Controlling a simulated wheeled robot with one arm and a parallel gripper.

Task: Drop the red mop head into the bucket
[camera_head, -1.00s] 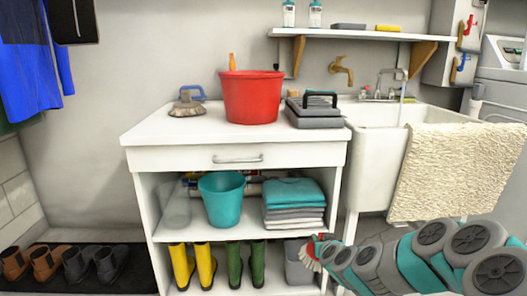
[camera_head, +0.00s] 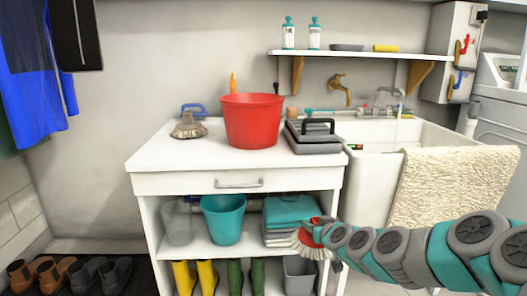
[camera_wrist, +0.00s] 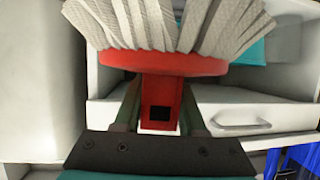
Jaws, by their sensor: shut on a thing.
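The red mop head (camera_head: 310,244) with whitish strands is held in my gripper (camera_head: 326,231), in front of the cabinet's right side. In the wrist view, the mop head (camera_wrist: 165,62) has its red base between my gripper's fingers (camera_wrist: 160,100), strands pointing away. A red bucket (camera_head: 252,122) stands upright on the cabinet top, above and left of my gripper. A teal bucket (camera_head: 223,222) stands on the open shelf below the drawer. The insides of both are mostly hidden.
The white cabinet (camera_head: 240,181) also holds folded cloths (camera_head: 290,212) on the shelf and boots (camera_head: 207,275) below. A grey case (camera_head: 314,140) and a brush (camera_head: 188,128) flank the red bucket. The sink (camera_head: 372,170) with a hanging towel (camera_head: 450,180) is on the right.

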